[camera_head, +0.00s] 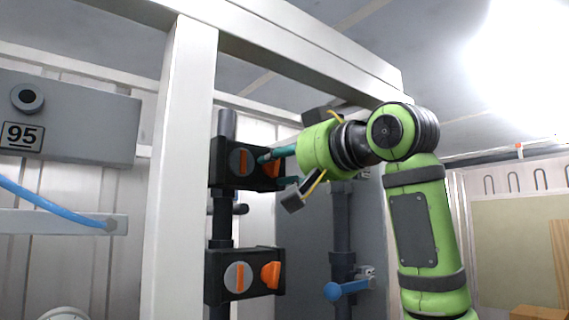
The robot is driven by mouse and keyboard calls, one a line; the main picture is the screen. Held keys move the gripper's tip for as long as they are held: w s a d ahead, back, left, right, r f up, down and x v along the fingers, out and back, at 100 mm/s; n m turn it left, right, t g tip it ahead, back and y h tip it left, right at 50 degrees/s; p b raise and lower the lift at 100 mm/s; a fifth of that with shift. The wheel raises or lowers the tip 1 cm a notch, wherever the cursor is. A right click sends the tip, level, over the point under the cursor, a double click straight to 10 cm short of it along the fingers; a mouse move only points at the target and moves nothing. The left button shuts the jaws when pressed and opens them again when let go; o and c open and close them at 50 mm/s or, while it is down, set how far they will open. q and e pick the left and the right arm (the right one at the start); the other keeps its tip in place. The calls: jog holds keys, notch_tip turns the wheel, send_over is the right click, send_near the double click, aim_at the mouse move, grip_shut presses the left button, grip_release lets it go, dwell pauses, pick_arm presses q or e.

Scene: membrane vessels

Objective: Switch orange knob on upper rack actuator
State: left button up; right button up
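The upper actuator (222,177) is a black box on a vertical dark pipe, left of centre. Its front has a grey round dial with an orange bar (242,162), and an orange knob (275,169) sits to the right of the dial. My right gripper (274,170) reaches in from the right with teal fingers at this knob. One finger crosses the knob's upper part and the other is below it, so the knob is partly hidden. The fingers are apart, but I cannot tell whether they press on the knob. My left gripper is out of view.
A lower actuator (215,288) with its own orange knob (270,275) is below. A white post (182,170) stands close on the left. A blue-handled valve (334,291) is at the lower right of the actuators. A grey panel (75,115) marked 95 is far left.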

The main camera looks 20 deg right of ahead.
jog(key=v, duration=1.2)
dwell(0.4)
